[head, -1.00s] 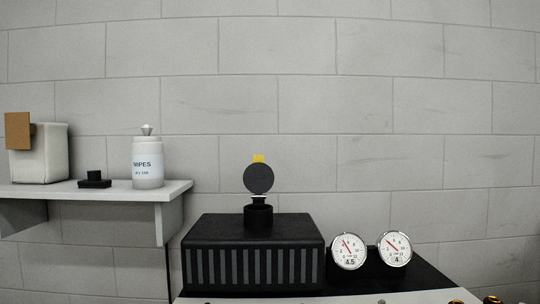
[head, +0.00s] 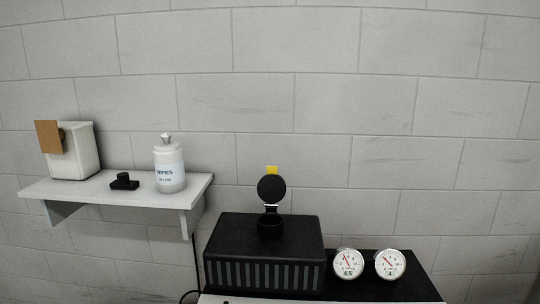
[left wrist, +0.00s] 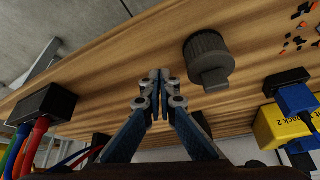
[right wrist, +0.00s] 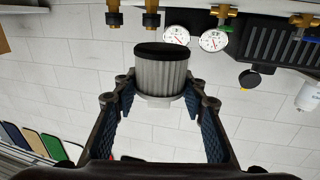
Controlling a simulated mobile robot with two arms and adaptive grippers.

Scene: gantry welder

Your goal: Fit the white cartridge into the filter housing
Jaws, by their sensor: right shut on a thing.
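The white pleated cartridge (right wrist: 160,75) with a black end cap is between the fingertips of my right gripper (right wrist: 158,100), which is shut on it, in the right wrist view. The filter housing (head: 270,228) is a small black cup on top of a black slatted box in the head view. Its round black lid (head: 271,188) with a yellow tab stands up, open, above the cup. The lid also shows in the right wrist view (right wrist: 250,78), apart from the cartridge. My left gripper (left wrist: 160,76) is shut and empty under a wooden board. The head view shows neither gripper.
Two gauges (head: 348,264) stand right of the slatted box (head: 262,272). A shelf (head: 110,190) at left holds a wipes bottle (head: 169,165). Brass fittings (right wrist: 151,12) are near the cartridge in the right wrist view. A ribbed grey knob (left wrist: 207,58) is near my left gripper.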

